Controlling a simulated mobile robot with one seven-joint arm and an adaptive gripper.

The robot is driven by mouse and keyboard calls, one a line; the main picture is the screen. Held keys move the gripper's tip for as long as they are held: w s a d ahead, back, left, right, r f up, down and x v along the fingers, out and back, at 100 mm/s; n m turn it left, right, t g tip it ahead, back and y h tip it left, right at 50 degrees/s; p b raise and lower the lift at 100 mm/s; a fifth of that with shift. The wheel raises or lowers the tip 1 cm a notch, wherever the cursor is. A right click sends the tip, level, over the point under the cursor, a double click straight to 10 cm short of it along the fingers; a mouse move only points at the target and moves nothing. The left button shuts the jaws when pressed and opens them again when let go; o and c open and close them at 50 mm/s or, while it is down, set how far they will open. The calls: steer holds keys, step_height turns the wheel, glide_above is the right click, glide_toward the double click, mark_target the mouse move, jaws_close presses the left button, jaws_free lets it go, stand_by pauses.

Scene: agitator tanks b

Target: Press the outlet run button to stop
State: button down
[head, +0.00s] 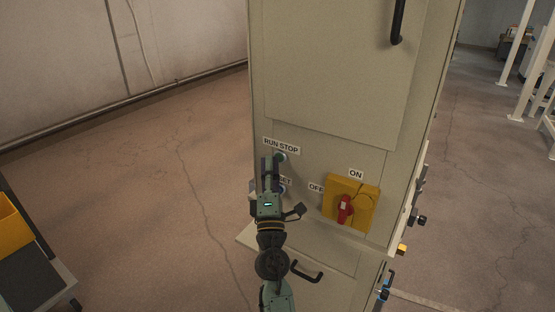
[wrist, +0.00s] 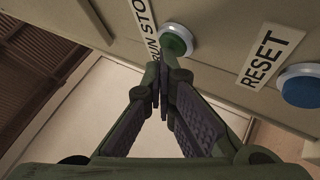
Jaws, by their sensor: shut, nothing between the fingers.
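The green run/stop button (wrist: 176,40) sits in a pale ring on the cabinet front, beside the RUN STOP label (wrist: 150,35). In the head view the label (head: 281,145) shows above my gripper, and a bit of the green button (head: 282,157) shows by the fingertips. My gripper (wrist: 162,85) is shut and empty, with its fingertips just below the green button in the wrist view. I cannot tell whether they touch it. In the head view my gripper (head: 272,165) is in front of the cabinet panel and hides part of it.
A blue button (wrist: 301,87) with a RESET label (wrist: 267,58) is to the right in the wrist view. A yellow switch plate with a red handle (head: 345,208) is right of my gripper. A black handle (head: 306,274) sticks out below.

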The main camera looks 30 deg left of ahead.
stand_by(0.4)
steer(key=shift+s, duration=0.85)
steer(key=s, duration=0.5)
steer(key=shift+r, duration=0.1)
stand_by(0.6)
